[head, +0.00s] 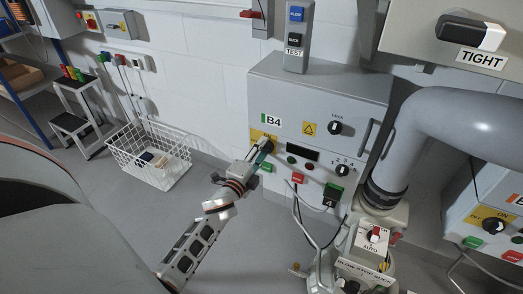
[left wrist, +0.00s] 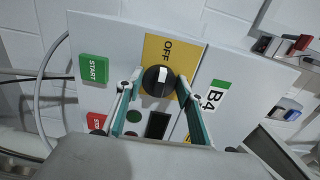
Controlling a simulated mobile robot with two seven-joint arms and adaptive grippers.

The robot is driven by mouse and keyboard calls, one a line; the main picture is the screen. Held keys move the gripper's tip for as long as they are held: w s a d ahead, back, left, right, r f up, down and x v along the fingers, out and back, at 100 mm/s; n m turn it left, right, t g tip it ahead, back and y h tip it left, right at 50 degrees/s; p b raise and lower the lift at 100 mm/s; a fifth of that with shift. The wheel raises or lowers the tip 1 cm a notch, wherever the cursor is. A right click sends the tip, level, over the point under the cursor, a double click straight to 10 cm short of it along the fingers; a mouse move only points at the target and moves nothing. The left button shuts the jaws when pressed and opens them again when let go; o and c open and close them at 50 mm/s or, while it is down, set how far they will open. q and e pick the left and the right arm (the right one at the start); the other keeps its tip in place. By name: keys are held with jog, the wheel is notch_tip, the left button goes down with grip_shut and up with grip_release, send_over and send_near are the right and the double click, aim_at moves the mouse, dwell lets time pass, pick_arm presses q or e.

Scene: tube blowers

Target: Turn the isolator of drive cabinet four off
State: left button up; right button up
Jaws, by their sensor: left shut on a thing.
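Cabinet B4 (head: 320,100) is a grey wall box with a green-marked B4 label. Its isolator is a black rotary knob (left wrist: 157,81) on a yellow plate (left wrist: 178,49) printed OFF. In the left wrist view the knob's white mark points up toward the OFF print. My left gripper (head: 264,149) reaches the plate from below left in the head view. Its two teal-padded fingers (left wrist: 158,95) are shut on the knob, one on each side. In the head view the gripper hides most of the knob. My right gripper is in neither view.
The green START button (left wrist: 94,68) and a red button (left wrist: 96,121) sit close to the fingers. A selector knob (head: 342,170) and a TRIP knob (head: 335,128) are on the same front. A thick grey pipe (head: 440,115) stands to the right. A wire basket (head: 150,155) is on the floor at left.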

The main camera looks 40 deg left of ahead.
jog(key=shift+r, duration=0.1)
pick_arm(q)
jog(key=o, duration=1)
jog(key=shift+o, duration=0.2)
jog(key=v, duration=1.2)
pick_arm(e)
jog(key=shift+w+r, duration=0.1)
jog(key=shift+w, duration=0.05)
